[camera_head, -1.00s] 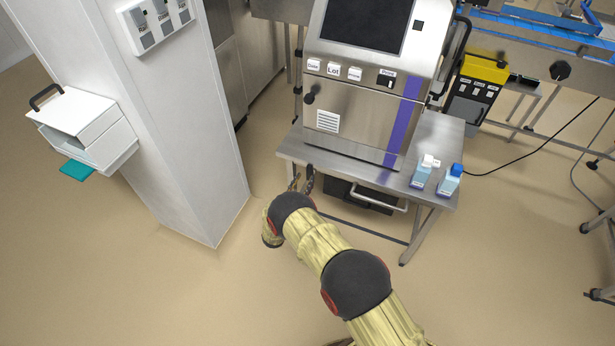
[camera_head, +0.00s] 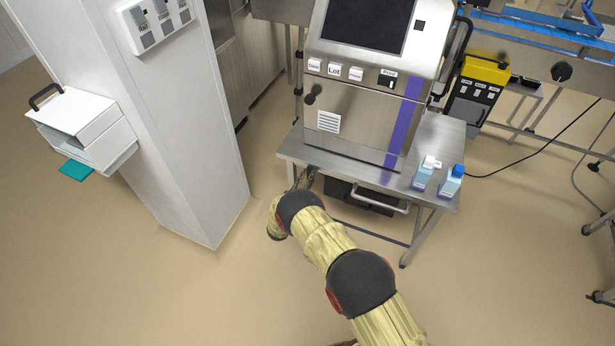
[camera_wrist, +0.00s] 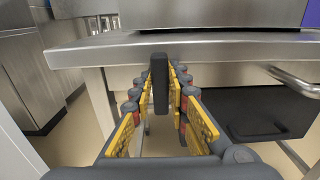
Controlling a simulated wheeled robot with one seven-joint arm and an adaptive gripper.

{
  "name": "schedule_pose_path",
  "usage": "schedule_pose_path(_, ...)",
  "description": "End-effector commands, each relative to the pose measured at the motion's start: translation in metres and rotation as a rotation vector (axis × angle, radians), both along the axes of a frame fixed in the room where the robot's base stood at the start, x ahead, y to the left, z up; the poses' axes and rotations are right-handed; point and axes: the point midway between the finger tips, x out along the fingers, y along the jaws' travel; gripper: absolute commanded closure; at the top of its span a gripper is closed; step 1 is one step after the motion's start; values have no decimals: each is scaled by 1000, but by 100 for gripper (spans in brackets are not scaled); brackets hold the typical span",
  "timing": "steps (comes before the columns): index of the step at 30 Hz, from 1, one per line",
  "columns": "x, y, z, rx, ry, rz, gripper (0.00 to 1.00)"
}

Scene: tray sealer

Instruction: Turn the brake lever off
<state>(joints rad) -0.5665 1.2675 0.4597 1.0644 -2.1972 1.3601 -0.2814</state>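My gripper (camera_head: 304,178) is low at the left front of the steel table (camera_head: 400,183), just beneath its edge. In the wrist view my gripper (camera_wrist: 161,85) has its two yellow-padded fingers apart, one on each side of a dark upright bar (camera_wrist: 160,85). The bar stands just below the table edge (camera_wrist: 215,42) and looks like the lever, though no label confirms it. A narrow gap seems to show beside the bar; contact is not clear. In the head view this bar is hidden by my gripper and the table.
A white pillar (camera_head: 185,130) stands at left.

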Motion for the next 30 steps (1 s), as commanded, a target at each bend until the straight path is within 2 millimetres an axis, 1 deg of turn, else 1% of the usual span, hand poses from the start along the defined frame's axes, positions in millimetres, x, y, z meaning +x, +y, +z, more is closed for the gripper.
schedule_pose_path(1,0,0,0,0,0,0,89)
schedule_pose_path(7,0,0,0,0,0,0,100)
schedule_pose_path(20,0,-1,-1,29,-11,-1,100)
schedule_pose_path(26,0,-2,-2,124,-45,-1,100)
schedule_pose_path(30,-1,-3,-3,229,-83,-1,100)
